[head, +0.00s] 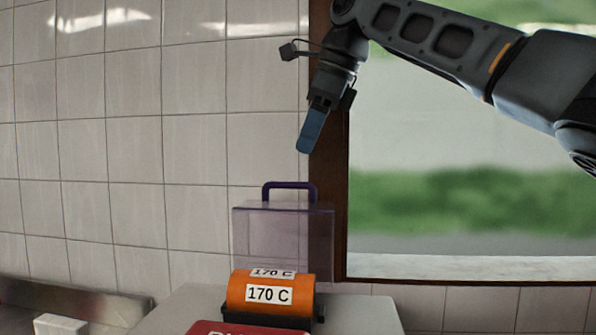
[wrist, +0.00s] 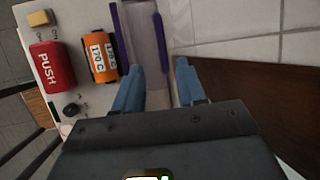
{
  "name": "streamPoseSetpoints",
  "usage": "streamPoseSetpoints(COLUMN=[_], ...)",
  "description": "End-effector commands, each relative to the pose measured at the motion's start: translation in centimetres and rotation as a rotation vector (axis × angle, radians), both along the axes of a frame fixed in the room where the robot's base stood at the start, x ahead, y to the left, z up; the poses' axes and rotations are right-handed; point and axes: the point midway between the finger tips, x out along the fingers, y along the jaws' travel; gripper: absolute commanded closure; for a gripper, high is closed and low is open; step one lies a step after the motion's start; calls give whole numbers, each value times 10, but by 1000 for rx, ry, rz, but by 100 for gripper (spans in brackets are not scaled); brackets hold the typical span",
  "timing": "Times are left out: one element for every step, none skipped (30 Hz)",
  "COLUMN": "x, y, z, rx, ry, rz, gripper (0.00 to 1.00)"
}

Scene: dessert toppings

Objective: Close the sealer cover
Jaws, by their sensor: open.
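The sealer cover (head: 283,240) is a clear, purple-tinted panel standing upright behind the orange 170 C drum, with a purple handle (head: 290,185) on top. The cover looks raised. In the wrist view a purple bar, likely the handle (wrist: 160,42), lies just ahead of and left of the gap between my fingers; a second purple strip (wrist: 119,35) runs nearer the drum. My gripper (head: 307,148) hangs above the handle, slightly right of it, apart from it. Its blue fingers are spread and empty in the wrist view (wrist: 170,66).
The orange drum (head: 270,294) sits on the pale sealer body (head: 372,314), with a red PUSH button (wrist: 52,66) and a dark knob (wrist: 71,109) beside it. A tiled wall (head: 200,150) and a brown window frame (head: 328,120) stand close behind.

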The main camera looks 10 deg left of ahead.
Motion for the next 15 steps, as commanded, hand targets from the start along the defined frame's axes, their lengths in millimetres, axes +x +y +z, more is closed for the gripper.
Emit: streamPoseSetpoints(x=[0,0,0,1,2,3,4,4,6,7,7,9,9,10,11], y=[0,0,1,2,3,5,6,8,11,12,14,17,18,20,22], z=[0,0,-3,-5,-8,-13,-17,-21,-27,-31,-36,-41,-45,-49,-53], rx=[-1,-2,-3,-4,-5,-4,-4,-5,-4,-4,-4,-3,-4,-4,-3], ry=[1,2,3,3,3,3,3,3,4,4,4,3,3,3,2], rz=[-3,-4,-5,-5,-5,-5,-5,-5,-4,-4,-4,-4,-4,-4,-3], gripper=[60,60,60,60,60,60,60,60,60,60,60,60,60,60,60])
